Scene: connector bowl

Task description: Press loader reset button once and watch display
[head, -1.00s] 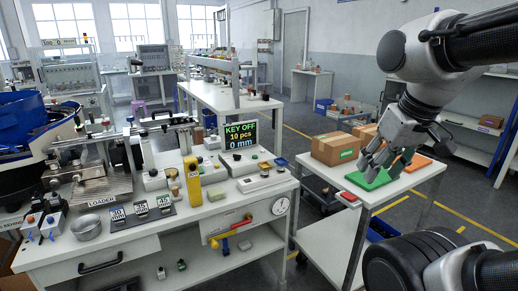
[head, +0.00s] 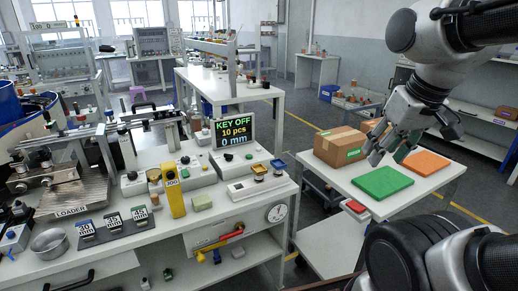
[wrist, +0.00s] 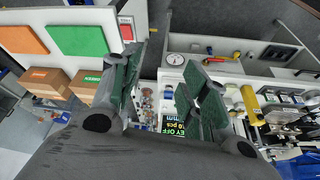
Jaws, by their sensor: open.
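The display (head: 236,133) stands at the back of the bench and reads KEY OFF, 10 pcs, 0 mm. The LOADER label (head: 70,211) is on the metal loader at the bench's left. A small button box (head: 15,238) is partly cut off at the left edge; I cannot tell which button is the loader reset. My gripper (head: 390,152) is open and empty, right of the bench, above the side table near the green pad. The wrist view shows my gripper's (wrist: 163,60) two fingers apart, with the display (wrist: 174,129) partly hidden behind them.
The side table holds a green pad (head: 382,182), an orange pad (head: 428,163) and cardboard boxes (head: 341,147). The bench also carries a yellow post (head: 174,192), a metal bowl (head: 50,243), several numbered blocks (head: 112,223) and control boxes. A gap separates bench and side table.

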